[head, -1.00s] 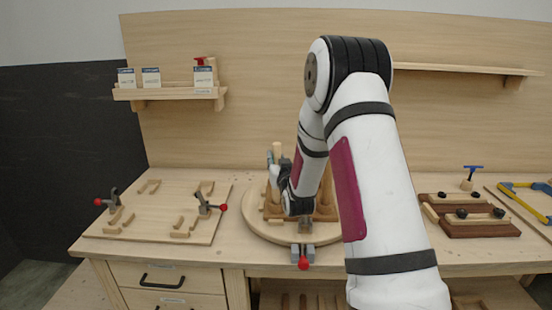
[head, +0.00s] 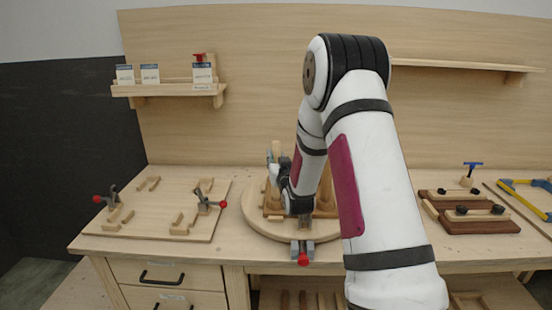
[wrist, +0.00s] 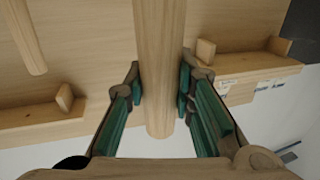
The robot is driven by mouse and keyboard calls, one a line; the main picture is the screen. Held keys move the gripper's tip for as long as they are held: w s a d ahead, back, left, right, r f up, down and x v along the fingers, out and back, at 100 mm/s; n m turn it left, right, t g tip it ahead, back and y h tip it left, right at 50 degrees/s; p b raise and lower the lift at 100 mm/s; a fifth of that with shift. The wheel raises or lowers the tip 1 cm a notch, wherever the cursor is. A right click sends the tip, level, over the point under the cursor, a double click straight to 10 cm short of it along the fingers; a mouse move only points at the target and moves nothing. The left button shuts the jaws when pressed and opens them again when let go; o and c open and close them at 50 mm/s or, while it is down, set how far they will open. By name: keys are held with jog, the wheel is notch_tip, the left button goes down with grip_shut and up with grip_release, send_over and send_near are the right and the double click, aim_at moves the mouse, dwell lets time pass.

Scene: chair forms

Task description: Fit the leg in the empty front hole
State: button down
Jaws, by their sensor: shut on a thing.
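A pale round wooden leg (wrist: 160,60) stands between the fingers of my gripper (wrist: 161,85) in the wrist view. The teal-lined fingers are shut on it, one on each side, and its rounded end shows past them. In the head view the top of a leg (head: 277,149) rises beside my wrist, over the round wooden turntable (head: 258,225). My arm hides most of the chair form on the turntable, and the front hole cannot be seen. Another round wooden leg (wrist: 24,38) shows at the upper left of the wrist view, apart from my gripper.
A red-knobbed clamp (head: 303,256) sits at the turntable's front edge. A board (head: 150,225) with blocks and clamps lies to the left. A dark wooden jig (head: 470,215) and a blue-yellow tool (head: 525,198) lie to the right. Shelves hang on the back panel.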

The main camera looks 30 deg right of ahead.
jog(key=c, duration=1.3)
grip_release()
jog(key=shift+s+f, duration=0.1)
jog(key=v, duration=1.2)
jog(key=s+a+r+n+g+y, duration=0.1)
jog(key=s+a+r+g+y, duration=0.1)
jog(key=s+a+r+g, duration=0.3)
jog(key=s+a+r+n+g+y, duration=0.1)
jog(key=a+r+y, duration=0.15)
jog(key=a, duration=0.45)
jog(key=s+a+r+g, duration=0.1)
jog(key=s+a+g, duration=0.1)
jog(key=s, duration=0.5)
jog(key=s+a+r+n+g+y, duration=0.1)
jog(key=s+a, duration=0.2)
jog(key=s, duration=0.5)
jog(key=s+a+r+n+g, duration=0.1)
jog(key=s+a+g, duration=0.1)
jog(key=s, duration=0.6)
jog(key=shift+a+r+g, duration=0.3)
jog(key=shift+a+r, duration=0.1)
jog(key=shift+a, duration=0.35)
